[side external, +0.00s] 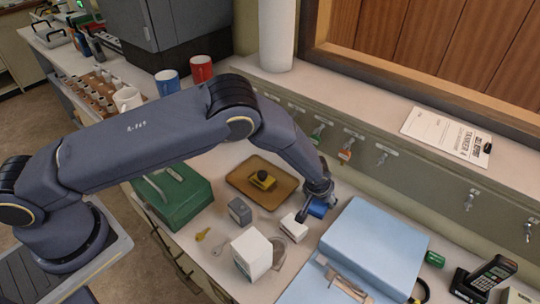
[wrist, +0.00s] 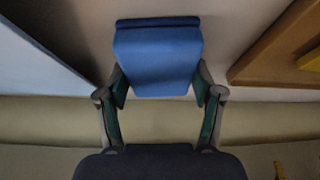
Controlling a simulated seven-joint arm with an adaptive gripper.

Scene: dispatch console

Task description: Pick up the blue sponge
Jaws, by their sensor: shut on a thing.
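The blue sponge (side external: 317,209) is at my gripper's end in the side external view, partly hidden by the fingers. In the wrist view the sponge (wrist: 158,58) sits between the two fingers, which press on its sides. My gripper (wrist: 160,90) is shut on it. In the side external view my gripper (side external: 320,199) points down, between the tan tray and the large light blue case. I cannot tell whether the sponge touches the counter.
The light blue case (side external: 375,245) lies close on the right. A small white block (side external: 294,226), a white box (side external: 252,255) and a dark grey box (side external: 240,211) stand to the left. The tan tray (side external: 240,187) holds a yellow item. A key panel (side external: 400,160) rises behind.

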